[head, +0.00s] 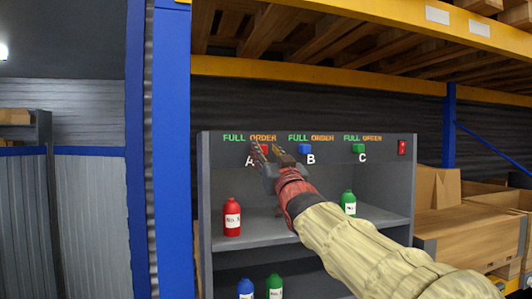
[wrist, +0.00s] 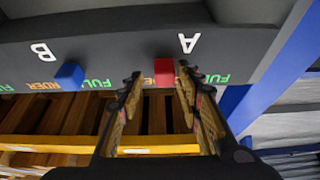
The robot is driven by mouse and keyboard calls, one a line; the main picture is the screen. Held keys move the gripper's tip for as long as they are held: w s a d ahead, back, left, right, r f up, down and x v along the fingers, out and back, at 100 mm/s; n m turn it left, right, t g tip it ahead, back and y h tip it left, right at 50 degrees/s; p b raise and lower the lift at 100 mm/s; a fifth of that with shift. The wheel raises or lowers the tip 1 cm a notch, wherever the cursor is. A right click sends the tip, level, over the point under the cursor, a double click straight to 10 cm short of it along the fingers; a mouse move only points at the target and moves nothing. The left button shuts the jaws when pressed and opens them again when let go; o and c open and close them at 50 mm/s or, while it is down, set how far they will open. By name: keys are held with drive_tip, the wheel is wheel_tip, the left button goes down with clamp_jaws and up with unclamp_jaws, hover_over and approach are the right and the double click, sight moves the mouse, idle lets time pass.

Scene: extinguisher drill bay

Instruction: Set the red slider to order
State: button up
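The red slider (head: 264,149) sits on the front panel above the letter A, under the orange word ORDER and right of the green word FULL. In the wrist view, which is upside down, the red slider (wrist: 164,72) shows between my fingertips, partly covering ORDER. My gripper (head: 270,157) is at the panel with its fingers apart, one on each side of the slider; it also shows in the wrist view (wrist: 157,82). The right finger there looks close to the slider, with a gap at the left one. I cannot tell whether either touches it.
A blue slider (head: 305,149) at B and a green slider (head: 358,148) at C share the panel, with a red switch (head: 402,147) at its right end. Red (head: 232,218) and green (head: 348,203) bottles stand on the shelf below. A blue post (head: 170,150) rises at left.

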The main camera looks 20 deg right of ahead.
drive_tip(key=shift+a, duration=0.1)
drive_tip(key=v, duration=1.2)
idle(0.4)
